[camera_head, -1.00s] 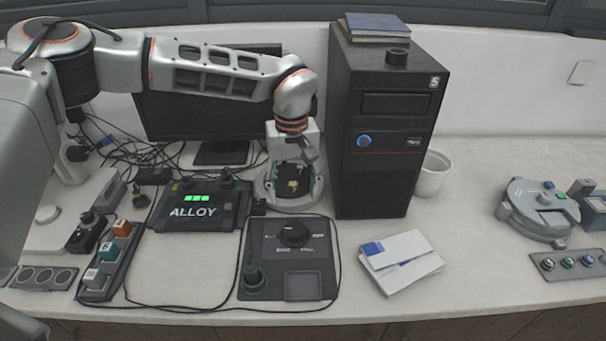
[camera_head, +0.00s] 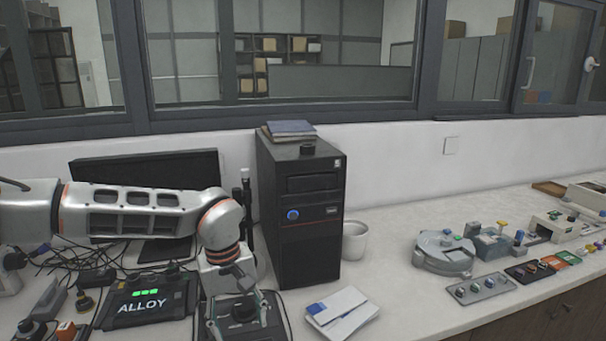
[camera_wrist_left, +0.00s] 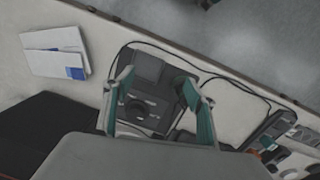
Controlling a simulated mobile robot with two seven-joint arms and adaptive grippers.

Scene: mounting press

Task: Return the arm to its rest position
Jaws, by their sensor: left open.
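My left arm (camera_head: 140,209) reaches in from the left in the head view, its wrist bent downward. My left gripper (camera_head: 238,328) points down beside the black tower, over the black knob box (camera_head: 264,306), which it partly hides. In the left wrist view, the open fingers of the gripper (camera_wrist_left: 156,88) stand apart with nothing between them. The knob box (camera_wrist_left: 150,70) lies beneath them, its round knob visible; I cannot tell the exact height gap. My right gripper is not in view.
The black tower (camera_head: 300,228) with books (camera_head: 289,130) on top stands close to the arm's right. A monitor (camera_head: 150,170) is behind the arm, and the ALLOY panel (camera_head: 146,300) is below it. White papers (camera_head: 341,312), a white cup (camera_head: 354,241) and a round grey device (camera_head: 443,252) lie rightward.

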